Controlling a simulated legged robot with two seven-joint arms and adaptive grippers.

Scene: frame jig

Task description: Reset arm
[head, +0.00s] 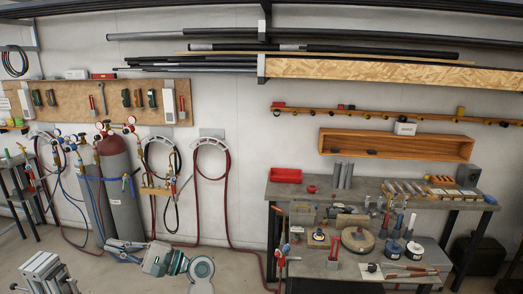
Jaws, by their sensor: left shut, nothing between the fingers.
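My left gripper (117,246) shows low in the head view, left of the middle. It points to the left, with my pale arm links behind it to the right. Its fingers are small and dark here and look shut, with nothing seen between them. No object touches it that I can make out. My right gripper is not in view.
A grey metal fixture (45,273) stands at the bottom left. Gas cylinders (120,185) with hoses stand by the wall behind my left gripper. A cluttered workbench (335,265) fills the right. Bare floor shows between the cylinders and the bench.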

